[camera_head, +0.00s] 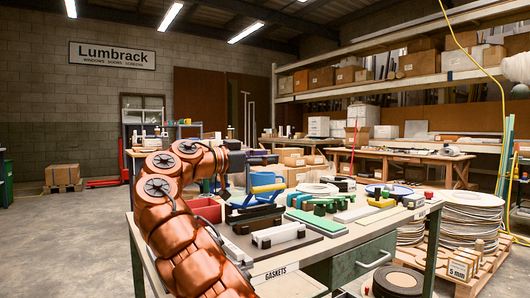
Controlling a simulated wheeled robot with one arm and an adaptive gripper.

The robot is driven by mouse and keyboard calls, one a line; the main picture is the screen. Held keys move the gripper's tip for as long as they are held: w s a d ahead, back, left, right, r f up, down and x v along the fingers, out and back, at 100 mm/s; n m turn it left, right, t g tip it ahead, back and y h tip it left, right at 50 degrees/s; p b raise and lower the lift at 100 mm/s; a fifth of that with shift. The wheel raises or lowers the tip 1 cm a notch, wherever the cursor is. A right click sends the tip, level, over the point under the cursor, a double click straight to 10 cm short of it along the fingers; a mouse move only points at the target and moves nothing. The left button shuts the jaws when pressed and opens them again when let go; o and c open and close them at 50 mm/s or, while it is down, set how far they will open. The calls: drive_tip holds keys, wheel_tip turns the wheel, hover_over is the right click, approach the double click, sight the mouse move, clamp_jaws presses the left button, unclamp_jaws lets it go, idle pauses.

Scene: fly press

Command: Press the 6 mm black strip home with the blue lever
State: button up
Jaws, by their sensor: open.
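My gripper (264,158), small and dark at the end of my copper-coloured arm, is open and empty above the bench's left part. Below it, a blue bar (268,188), which looks like the blue lever, slopes slightly above a dark fixture. The gripper is apart from it. In front lie dark jigs: one holds a black strip-like piece (256,220), another a white bar (279,234) with dark ends. Which piece is the 6 mm black strip, and whether it is seated, I cannot tell at this size. My arm hides the bench's left end.
The bench (330,252) carries green blocks (322,205), a yellow block (381,203), a red bin (206,210) and a blue cylinder (262,178), closely spaced. White coils (470,215) stand on a pallet at right. Free room lies above the bench and on the left floor.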

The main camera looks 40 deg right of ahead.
drive_tip(key=shift+w+r, duration=0.1)
drive_tip(key=shift+r, duration=0.6)
drive_tip(key=shift+r, duration=0.1)
drive_tip(key=shift+c, duration=0.4)
